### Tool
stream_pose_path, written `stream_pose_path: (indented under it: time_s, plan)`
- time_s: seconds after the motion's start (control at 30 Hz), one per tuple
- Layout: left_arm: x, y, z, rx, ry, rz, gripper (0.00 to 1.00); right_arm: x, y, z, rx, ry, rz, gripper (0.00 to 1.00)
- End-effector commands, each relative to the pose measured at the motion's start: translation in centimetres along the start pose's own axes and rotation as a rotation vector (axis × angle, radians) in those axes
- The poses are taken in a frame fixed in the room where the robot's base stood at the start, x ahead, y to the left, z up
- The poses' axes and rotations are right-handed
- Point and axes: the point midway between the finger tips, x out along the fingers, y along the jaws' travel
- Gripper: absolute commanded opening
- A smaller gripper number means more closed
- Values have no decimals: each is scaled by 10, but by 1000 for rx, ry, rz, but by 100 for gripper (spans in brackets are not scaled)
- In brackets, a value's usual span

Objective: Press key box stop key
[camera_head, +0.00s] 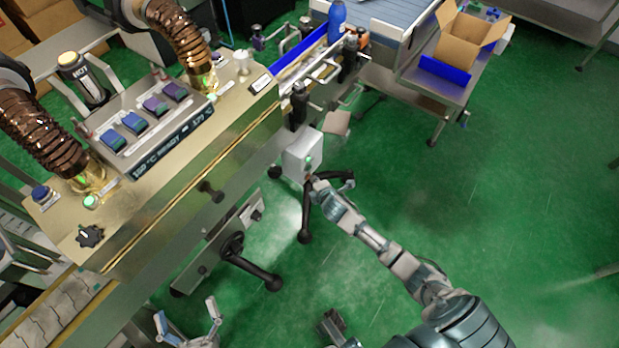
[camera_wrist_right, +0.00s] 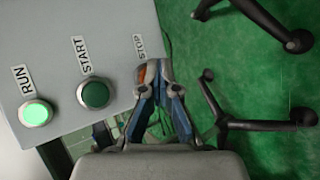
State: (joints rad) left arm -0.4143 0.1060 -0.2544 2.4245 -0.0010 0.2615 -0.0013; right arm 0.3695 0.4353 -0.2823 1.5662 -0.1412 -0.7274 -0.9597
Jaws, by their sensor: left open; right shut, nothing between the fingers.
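The key box (camera_head: 303,154) is a small light grey box below the conveyor's right end. In the right wrist view its face (camera_wrist_right: 62,62) bears a lit green RUN lamp (camera_wrist_right: 36,113), a dark green START button (camera_wrist_right: 95,94) and a STOP label (camera_wrist_right: 138,47). My right gripper (camera_wrist_right: 153,72) is shut and empty, its tips just below that label at the box's edge. A small orange-red patch beside the tips may be the stop key; the rest is hidden. In the head view the right gripper (camera_head: 311,180) is at the box's lower edge. My left gripper (camera_head: 188,320) is open and empty.
The machine panel (camera_head: 150,125) with several switches and a display stands at the left. A cardboard box (camera_head: 465,45) stands back right. Green floor at the right is free.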

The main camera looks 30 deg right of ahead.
Motion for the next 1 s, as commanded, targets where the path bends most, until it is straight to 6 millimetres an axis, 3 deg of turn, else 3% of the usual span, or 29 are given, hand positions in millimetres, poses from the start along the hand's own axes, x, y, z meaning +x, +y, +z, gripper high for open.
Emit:
stream_pose_path:
  time_s: [1.0]
  plan:
    - [11,2,-25,5,27,5,100,-18,-10,12,-1,-1,1,0]
